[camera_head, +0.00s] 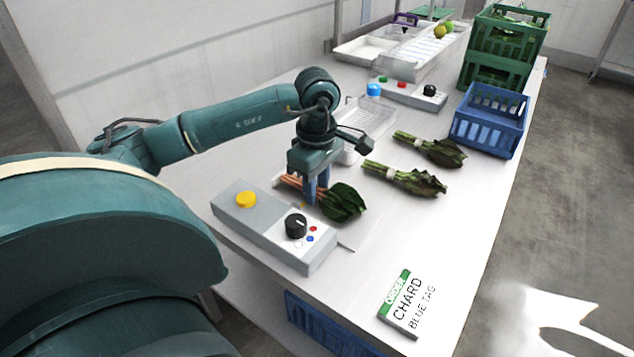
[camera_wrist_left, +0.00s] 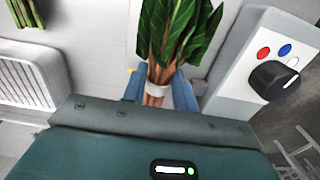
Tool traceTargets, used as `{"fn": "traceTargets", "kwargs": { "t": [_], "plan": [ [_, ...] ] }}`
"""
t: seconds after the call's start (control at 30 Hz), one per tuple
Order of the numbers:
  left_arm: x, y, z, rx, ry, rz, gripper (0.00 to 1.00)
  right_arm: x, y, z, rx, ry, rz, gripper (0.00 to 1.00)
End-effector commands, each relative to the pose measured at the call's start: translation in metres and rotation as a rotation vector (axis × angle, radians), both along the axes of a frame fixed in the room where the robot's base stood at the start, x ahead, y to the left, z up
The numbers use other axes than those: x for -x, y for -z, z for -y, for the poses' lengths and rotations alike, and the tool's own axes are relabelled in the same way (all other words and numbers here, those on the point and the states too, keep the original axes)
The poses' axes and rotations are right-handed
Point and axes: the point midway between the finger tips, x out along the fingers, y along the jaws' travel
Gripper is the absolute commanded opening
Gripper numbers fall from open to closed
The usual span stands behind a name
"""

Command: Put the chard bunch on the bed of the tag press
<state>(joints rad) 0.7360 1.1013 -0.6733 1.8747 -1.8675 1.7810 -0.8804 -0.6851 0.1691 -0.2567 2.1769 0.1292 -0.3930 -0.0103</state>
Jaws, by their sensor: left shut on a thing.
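The chard bunch (camera_head: 343,202) has dark green leaves and orange-pink stems. My left gripper (camera_head: 312,196) is shut on its stems, near a white band. In the left wrist view the chard bunch (camera_wrist_left: 180,30) sits between the blue fingers of my left gripper (camera_wrist_left: 160,90), leaves pointing away. The tag press (camera_head: 262,228) is a grey box with a yellow button, a black knob and red and blue dots. It also shows in the left wrist view (camera_wrist_left: 233,85). The bunch is just behind the press, low over its bed; I cannot tell whether it touches. My right gripper is out of view.
Two banded green bunches (camera_head: 405,178) (camera_head: 430,149) lie to the right. Beyond are a white ribbed tray (camera_head: 368,122), another control box (camera_head: 412,95), a blue crate (camera_head: 490,122) and green crates (camera_head: 508,40). An order card (camera_head: 402,305) reads CHARD, BLUE TAG.

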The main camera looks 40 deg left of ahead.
Motion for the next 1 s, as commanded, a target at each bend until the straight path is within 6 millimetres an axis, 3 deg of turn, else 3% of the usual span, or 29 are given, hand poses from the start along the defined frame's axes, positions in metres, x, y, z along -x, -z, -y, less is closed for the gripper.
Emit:
{"fn": "traceTargets", "kwargs": {
  "t": [0.27,0.3,0.53,0.83,1.0],
  "plan": [
    [0.0,0.003,0.0,0.0,0.0,0.001,0.01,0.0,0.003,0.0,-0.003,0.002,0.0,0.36],
    [0.0,0.002,0.0,0.0,0.0,0.001,0.31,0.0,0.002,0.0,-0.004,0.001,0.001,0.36],
    [0.0,0.002,0.0,0.0,0.0,0.001,0.5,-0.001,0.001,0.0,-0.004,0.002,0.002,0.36],
    [0.0,-0.002,0.0,0.0,0.0,0.002,0.5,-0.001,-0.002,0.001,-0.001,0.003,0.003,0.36],
    [-0.002,-0.024,0.0,0.0,-0.001,0.007,0.5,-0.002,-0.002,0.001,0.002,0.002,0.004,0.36]
  ]
}}
